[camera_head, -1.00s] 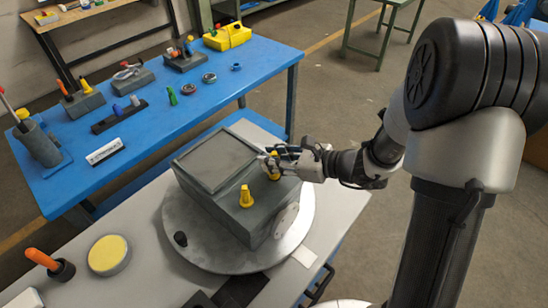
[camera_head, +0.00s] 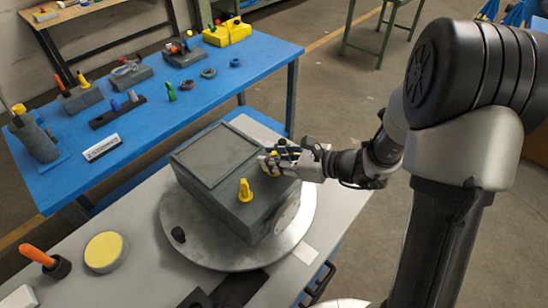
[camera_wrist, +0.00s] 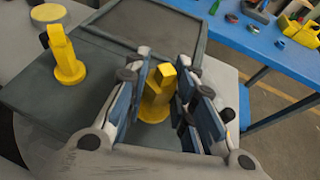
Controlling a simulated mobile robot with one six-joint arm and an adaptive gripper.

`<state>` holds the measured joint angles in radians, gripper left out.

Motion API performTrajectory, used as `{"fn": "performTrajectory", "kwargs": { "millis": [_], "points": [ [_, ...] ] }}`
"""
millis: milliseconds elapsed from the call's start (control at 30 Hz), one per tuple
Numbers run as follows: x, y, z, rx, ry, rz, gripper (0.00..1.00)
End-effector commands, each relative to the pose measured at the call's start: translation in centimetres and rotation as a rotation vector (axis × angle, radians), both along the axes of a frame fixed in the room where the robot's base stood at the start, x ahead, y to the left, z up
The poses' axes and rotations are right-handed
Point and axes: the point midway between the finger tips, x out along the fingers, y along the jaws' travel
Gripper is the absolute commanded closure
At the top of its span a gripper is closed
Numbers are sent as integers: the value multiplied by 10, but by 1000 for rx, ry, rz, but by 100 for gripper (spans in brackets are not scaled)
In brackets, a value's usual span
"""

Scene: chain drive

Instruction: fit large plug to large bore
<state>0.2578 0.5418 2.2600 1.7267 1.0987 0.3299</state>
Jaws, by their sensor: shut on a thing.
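A grey box-shaped housing (camera_head: 215,192) with a raised panel on top sits on a round metal plate. My gripper (camera_head: 272,164) is over the right part of its top. It is shut on a yellow plug (camera_wrist: 158,92), which shows between the fingers in the wrist view. The plug looks upright, its round flange at or very near the housing top. The bore under it is hidden, and I cannot tell how deep the plug sits. A second yellow plug (camera_head: 245,191) stands upright on the front of the housing top, apart from my gripper. It also shows in the wrist view (camera_wrist: 63,55).
The round metal plate (camera_head: 190,240) rests on a grey table. A yellow-topped disc (camera_head: 104,252) and an orange-handled tool (camera_head: 38,256) are at left. A blue bench (camera_head: 190,120) behind carries tools, rings and a yellow bin. Bare floor lies to the right.

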Motion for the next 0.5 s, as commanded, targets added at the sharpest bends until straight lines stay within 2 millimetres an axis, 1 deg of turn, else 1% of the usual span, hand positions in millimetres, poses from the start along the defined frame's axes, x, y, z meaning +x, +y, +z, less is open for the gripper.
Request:
{"fn": "performTrajectory", "kwargs": {
  "millis": [167, 200, 500],
  "points": [
    [0, 0, -5, 1, -1, 0, 100],
    [0, 0, -5, 1, -1, 0, 75],
    [0, 0, -4, 0, 0, 0, 55]
  ]
}}
